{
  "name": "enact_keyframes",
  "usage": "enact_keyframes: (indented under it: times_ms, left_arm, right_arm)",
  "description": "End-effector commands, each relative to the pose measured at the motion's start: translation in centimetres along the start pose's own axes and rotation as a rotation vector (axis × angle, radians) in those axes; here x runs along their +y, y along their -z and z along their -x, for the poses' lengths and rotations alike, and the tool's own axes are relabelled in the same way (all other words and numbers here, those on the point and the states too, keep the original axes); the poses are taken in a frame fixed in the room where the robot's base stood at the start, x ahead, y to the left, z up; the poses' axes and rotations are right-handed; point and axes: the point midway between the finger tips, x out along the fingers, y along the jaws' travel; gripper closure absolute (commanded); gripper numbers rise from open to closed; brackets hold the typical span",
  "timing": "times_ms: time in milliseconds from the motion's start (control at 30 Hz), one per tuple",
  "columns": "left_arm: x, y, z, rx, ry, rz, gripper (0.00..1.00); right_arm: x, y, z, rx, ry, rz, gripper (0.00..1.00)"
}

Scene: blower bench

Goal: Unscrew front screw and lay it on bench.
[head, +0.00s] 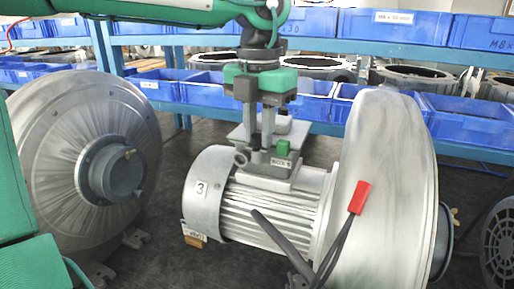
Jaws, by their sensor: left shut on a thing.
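My left gripper (261,146) comes down from above, its two fingers pointing straight down. The fingertips reach the open terminal box (268,172) on top of the grey blower motor (270,213). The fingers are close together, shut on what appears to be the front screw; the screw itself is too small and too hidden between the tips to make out. A small green block (283,148) sits in the box just right of the fingertips. A light grey plate (240,133) shows behind the fingers. My right gripper is not in view.
The large blower housing (383,190) rises right of the motor, with a red-ended dark cable (360,197) in front. Another round blower (75,140) stands at left. Blue bins (470,120) on blue shelves line the back.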

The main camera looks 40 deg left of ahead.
Motion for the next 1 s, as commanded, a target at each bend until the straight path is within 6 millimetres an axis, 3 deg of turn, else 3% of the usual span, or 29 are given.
enact_keyframes:
  times_ms: [300, 1000]
  left_arm:
    - [-0.1, 0.1, -0.3, 0.001, 0.000, 0.312, 1.00]
    - [-0.2, 0.1, -0.2, 0.006, 0.002, 1.096, 1.00]
  right_arm:
    - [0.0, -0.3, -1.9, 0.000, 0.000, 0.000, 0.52]
    - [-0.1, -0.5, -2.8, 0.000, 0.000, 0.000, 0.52]
